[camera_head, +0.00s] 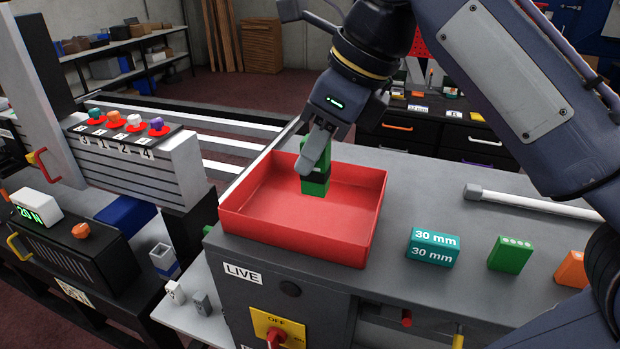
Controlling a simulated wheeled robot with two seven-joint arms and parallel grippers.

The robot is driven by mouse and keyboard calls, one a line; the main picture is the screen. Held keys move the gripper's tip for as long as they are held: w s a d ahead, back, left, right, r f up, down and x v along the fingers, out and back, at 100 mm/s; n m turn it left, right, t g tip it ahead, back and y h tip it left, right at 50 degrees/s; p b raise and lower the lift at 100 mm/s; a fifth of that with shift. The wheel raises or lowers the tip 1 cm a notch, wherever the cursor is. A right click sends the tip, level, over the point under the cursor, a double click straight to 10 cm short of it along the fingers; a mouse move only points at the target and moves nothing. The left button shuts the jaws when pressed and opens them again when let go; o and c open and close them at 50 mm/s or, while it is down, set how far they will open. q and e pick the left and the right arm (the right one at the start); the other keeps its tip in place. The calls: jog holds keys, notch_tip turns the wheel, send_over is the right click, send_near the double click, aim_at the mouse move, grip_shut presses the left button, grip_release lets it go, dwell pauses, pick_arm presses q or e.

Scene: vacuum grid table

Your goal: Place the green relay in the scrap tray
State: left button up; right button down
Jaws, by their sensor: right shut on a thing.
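The green relay (315,188), a small green block with a dark band, is in my right gripper (318,158). The gripper points down and its fingers are shut on the upper part of the relay, hiding some of it. The relay is within the outline of the red scrap tray (265,227), near its far middle. I cannot tell whether the relay touches the tray floor. The tray is a shallow open red box, and its visible floor is otherwise bare. My left gripper is not in view.
A teal "30 mm" block (433,248), a green block with pale dots (510,254) and an orange block (572,268) stand right of the tray. A white rod (530,203) lies behind them. A grey rack with coloured knobs (130,150) stands left.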

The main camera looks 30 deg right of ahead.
jog(key=w+d+f, duration=0.1)
jog(key=w+f, duration=0.2)
jog(key=w+d+f+p, duration=0.1)
jog(key=w+f, duration=0.1)
jog(key=f, duration=0.2)
jog(key=w+d+f, duration=0.2)
jog(key=w+f, duration=0.1)
jog(key=shift+w+f, duration=0.15)
jog(key=shift+w, duration=0.2)
jog(key=shift+f, duration=0.35)
jog(key=shift+f, duration=0.15)
jog(key=c, duration=1.2)
grip_release()
